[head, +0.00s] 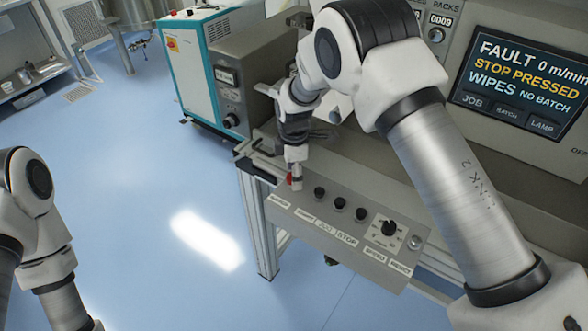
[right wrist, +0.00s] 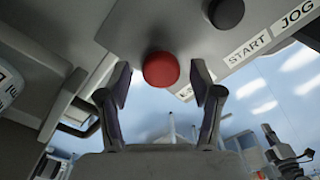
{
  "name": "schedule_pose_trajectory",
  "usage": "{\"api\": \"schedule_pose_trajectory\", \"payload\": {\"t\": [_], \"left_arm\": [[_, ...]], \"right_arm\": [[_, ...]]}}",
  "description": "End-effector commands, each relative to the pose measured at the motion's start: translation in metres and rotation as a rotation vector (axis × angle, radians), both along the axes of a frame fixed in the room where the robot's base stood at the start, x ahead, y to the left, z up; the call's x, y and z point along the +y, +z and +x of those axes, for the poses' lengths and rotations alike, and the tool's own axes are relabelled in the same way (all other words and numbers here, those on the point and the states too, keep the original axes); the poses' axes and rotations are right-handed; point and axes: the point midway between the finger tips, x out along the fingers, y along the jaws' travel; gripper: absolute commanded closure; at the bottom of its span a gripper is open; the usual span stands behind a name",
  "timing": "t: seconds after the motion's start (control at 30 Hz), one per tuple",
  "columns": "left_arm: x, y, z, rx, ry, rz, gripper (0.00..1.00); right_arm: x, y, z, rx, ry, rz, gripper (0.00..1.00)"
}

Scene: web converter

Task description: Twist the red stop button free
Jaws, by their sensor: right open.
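The red stop button (head: 290,179) sits at the left end of the sloping grey control panel (head: 345,238), partly hidden by my right gripper (head: 295,165) in the head view. In the right wrist view the round red button (right wrist: 161,69) lies centred between the tips of my right gripper (right wrist: 160,85). The two fingers are spread on either side of it, with a gap showing on each side. My left arm comes in at the left edge of the head view, but its gripper is out of frame.
Several black buttons (head: 340,203) and a rotary knob (head: 389,228) sit right of the red button. A display (head: 525,78) reads FAULT and STOP PRESSED. A teal-edged cabinet (head: 192,60) stands behind. The blue floor at left is clear.

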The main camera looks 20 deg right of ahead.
Motion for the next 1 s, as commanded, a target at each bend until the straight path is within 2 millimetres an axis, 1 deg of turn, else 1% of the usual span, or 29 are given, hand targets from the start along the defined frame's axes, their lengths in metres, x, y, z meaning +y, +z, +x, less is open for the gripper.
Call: {"api": "schedule_pose_trajectory", "payload": {"t": [0.1,0.27,0.3,0.37,0.4,0.43,0.77,1.0], "left_arm": [[0.0,0.0011,0.0002,0.0,0.0,0.0,1.0],[0.0,0.0006,0.0001,0.0,0.0,0.0,1.0],[0.0,0.0006,0.0,0.0,0.0,0.0,1.0],[0.0,0.0006,0.0,0.0,0.0,0.0,1.0],[0.0,0.0006,0.0,0.0,0.0,0.0,1.0],[0.0,0.0006,0.0,0.0,0.0,0.0,1.0],[0.0,0.001,0.0001,0.0,0.0,0.0,1.0],[0.0,0.0035,0.0,0.0,0.0,0.0,1.0]], "right_arm": [[0.0,-0.0042,0.0001,0.0,0.0,0.0,0.35],[0.0001,-0.0043,0.0002,-0.001,0.0,0.0,0.35],[0.0001,-0.0043,0.0002,-0.001,0.0,0.0,0.49],[0.0001,-0.0042,0.0002,-0.001,0.0,0.0,0.7],[0.0001,-0.0042,0.0002,-0.001,0.0,0.0,0.84],[0.0001,-0.0043,0.0001,0.0,0.0,0.0,0.95],[0.0,-0.0052,-0.0006,0.002,-0.019,-0.001,0.95],[-0.0001,-0.0056,-0.001,0.004,-0.118,-0.001,0.95]]}}
